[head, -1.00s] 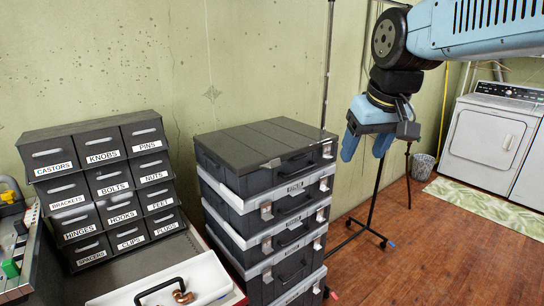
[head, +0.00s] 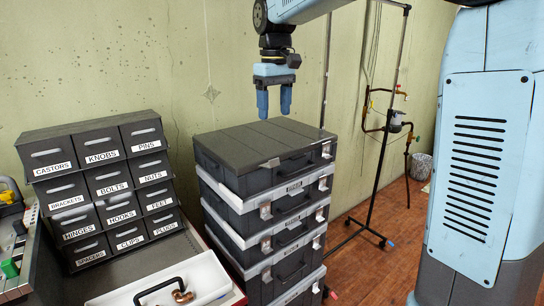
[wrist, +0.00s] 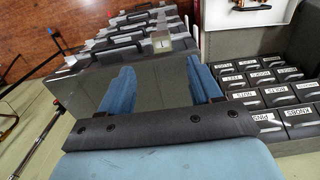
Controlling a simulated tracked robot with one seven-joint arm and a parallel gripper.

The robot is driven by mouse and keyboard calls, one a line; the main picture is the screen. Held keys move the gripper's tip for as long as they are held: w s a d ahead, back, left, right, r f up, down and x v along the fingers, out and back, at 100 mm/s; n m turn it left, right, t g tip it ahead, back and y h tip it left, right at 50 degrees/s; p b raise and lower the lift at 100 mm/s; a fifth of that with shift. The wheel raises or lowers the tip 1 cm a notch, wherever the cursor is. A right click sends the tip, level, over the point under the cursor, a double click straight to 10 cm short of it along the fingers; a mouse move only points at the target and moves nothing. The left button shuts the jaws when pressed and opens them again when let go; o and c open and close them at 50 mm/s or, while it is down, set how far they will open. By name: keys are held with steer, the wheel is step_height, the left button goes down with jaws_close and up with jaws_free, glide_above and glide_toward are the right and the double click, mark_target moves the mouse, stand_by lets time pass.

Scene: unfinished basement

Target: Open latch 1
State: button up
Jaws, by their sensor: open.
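A stack of dark cases with pale grey rims (head: 262,190) stands in the middle of the head view, with metal latches on the front faces. The top case (head: 265,142) has a flat ribbed lid. My gripper (head: 274,112) hangs above this lid, fingers pointing down, open and empty, touching nothing. In the wrist view the fingers (wrist: 160,80) are apart over the top case. A small pale plate (wrist: 163,43) at the case's edge bears a mark like a 1; I cannot tell whether that latch is open or shut.
A labelled drawer cabinet (head: 105,190) stands left of the stack. A white tray (head: 205,282) with a black handle lies in front of it. A metal rack on a stand (head: 385,130) is behind on the right. The wooden floor (head: 350,275) right of the stack is mostly clear.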

mark_target(274, 160)
step_height(274, 160, down, 14)
steer(key=shift+r, duration=0.15)
stand_by(0.4)
steer(key=c, duration=1)
steer(key=shift+w+a+r+g+h, duration=0.35)
steer(key=shift+g+h, duration=0.15)
steer(key=shift+g, duration=0.2)
steer(key=shift+c, duration=0.3)
steer(key=o, duration=1.1)
steer(key=shift+c, duration=0.2)
steer(key=shift+r, duration=0.1)
